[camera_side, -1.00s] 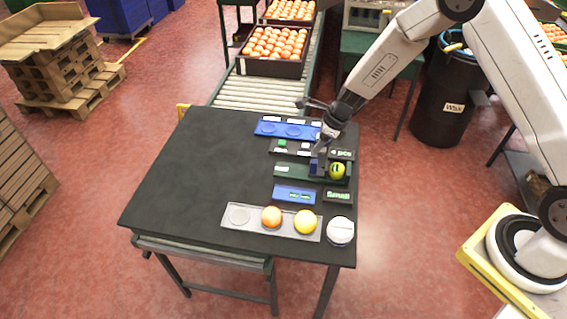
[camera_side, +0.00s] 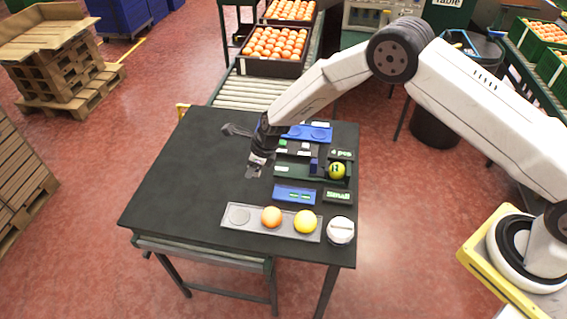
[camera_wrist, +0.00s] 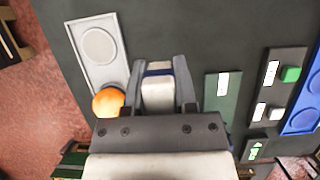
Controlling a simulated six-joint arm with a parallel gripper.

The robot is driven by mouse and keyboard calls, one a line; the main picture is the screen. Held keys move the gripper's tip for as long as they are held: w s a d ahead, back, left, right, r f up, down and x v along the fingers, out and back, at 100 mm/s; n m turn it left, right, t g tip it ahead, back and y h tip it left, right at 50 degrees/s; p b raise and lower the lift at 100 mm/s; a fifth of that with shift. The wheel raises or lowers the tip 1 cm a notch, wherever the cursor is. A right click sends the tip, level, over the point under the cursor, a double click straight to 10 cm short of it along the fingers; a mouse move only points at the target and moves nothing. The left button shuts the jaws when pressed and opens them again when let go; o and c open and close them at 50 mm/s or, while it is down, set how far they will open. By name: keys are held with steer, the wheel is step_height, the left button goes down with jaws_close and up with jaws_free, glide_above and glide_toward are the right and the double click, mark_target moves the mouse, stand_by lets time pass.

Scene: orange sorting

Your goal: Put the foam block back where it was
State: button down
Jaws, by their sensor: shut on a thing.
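My gripper (camera_side: 257,166) is shut on a pale block with a blue band, which I take to be the foam block (camera_wrist: 157,92). The block sits between both fingers in the wrist view. In the side view it shows only as a small pale patch at the fingertips, above or near the black table top left of the green strip (camera_side: 287,170); its height over the table is hard to tell. On the strip stand a dark blue piece (camera_side: 314,166) and a yellow-green marked ball (camera_side: 337,170).
A blue panel (camera_side: 294,195) and blue tray (camera_side: 318,133) flank the strip. The table's left side is clear.

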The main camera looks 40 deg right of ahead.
mark_target(250, 190)
steer(key=shift+f, duration=0.1)
steer(key=shift+f, duration=2.75)
steer(key=shift+f, duration=0.65)
jaws_free()
steer(key=shift+r, duration=0.15)
steer(key=shift+r, duration=3.85)
